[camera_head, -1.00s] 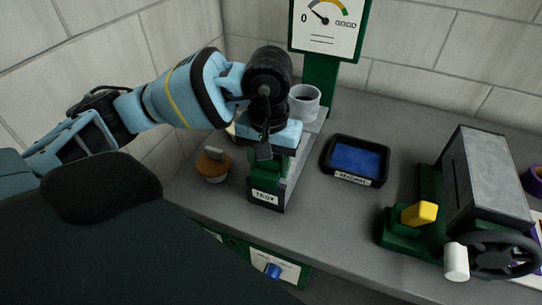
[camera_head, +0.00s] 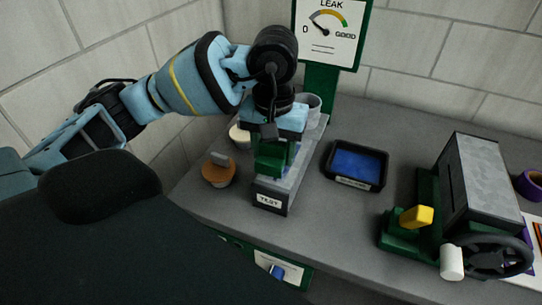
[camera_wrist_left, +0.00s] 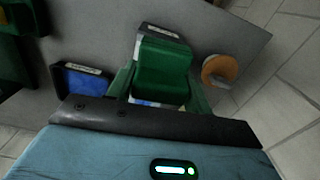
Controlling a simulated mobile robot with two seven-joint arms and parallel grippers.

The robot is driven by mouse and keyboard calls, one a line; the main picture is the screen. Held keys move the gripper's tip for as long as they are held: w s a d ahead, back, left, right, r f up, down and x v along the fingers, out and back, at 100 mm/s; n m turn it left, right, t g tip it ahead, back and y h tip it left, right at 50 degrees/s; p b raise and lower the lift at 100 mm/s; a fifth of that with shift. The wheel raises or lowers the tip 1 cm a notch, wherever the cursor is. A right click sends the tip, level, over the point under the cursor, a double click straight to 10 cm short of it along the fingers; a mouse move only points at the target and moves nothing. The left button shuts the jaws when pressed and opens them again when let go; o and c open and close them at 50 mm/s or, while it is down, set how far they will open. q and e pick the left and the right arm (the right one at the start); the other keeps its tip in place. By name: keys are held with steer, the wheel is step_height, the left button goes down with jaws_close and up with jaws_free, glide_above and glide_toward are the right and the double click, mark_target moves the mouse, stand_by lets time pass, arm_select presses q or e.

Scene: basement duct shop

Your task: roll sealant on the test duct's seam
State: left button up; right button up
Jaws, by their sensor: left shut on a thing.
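The test duct (camera_head: 271,201) is a long grey box with a TEST label on its near end; that end also shows in the wrist view (camera_wrist_left: 158,31). My left gripper (camera_head: 272,150) is shut on a green block-like piece (camera_head: 270,161) over the duct's top, behind the label. This green piece (camera_wrist_left: 163,70) fills the space between the fingers in the wrist view. I cannot tell whether it touches the duct. The seam and any roller surface are hidden. A black tray (camera_head: 327,166) with a blue filling stands right of the duct. My right gripper is not in view.
A brown round pot with a grey handle (camera_head: 218,171) stands close left of the duct. A whitish cup (camera_head: 313,106) stands behind the gripper. A leak gauge board (camera_head: 332,32) rises at the back. A grey box machine with a handwheel (camera_head: 485,185) occupies the right.

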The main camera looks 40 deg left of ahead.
arm_select(q)
steer(key=shift+r, duration=0.35)
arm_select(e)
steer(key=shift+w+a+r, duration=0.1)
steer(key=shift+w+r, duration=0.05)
